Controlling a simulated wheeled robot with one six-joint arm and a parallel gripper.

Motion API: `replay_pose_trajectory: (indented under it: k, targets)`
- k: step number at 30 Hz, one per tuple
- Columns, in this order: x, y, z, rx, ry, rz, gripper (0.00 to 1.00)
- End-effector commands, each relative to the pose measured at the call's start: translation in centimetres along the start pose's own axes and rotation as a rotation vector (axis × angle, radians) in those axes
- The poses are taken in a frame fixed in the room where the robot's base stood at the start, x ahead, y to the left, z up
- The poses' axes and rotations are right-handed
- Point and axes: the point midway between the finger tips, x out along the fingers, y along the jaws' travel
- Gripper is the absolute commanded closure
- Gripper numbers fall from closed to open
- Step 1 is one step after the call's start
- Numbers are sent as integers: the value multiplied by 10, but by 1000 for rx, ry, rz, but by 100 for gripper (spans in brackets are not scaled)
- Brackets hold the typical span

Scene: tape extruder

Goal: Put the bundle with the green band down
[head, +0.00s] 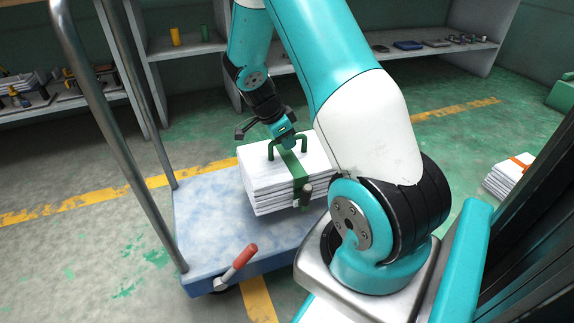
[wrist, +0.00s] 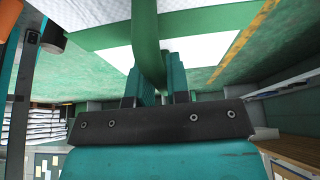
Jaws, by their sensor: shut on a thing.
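The bundle (head: 262,180) is a stack of white sheets with a green band (head: 298,170) around it and a green handle on top. My gripper (head: 289,142) is shut on the green handle from above. In the wrist view, my gripper (wrist: 157,85) closes around a green strip, with the white bundle (wrist: 95,38) beyond it. The bundle is over the blue platform of a cart (head: 205,235), at its right part. I cannot tell whether its underside touches the platform. My arm hides the bundle's right side.
The cart has a grey metal push frame (head: 110,120) on the left and a red-tipped lever (head: 238,265) in front. The platform's left part is clear. Another white bundle with an orange band (head: 512,175) lies on the floor at the right. Shelves (head: 185,45) line the back.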

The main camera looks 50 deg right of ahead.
Motion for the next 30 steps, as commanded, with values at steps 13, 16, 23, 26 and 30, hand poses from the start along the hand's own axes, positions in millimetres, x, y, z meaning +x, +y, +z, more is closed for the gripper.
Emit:
replay_pose_trajectory:
  k: [13,16,23,26,30]
  targets:
    - [43,-1,17,2,0,0,100]
    - [54,-1,23,3,0,-1,100]
    - [55,-1,23,4,0,-2,100]
    - [56,-1,23,4,0,-2,100]
    - [57,0,24,2,-1,0,65]
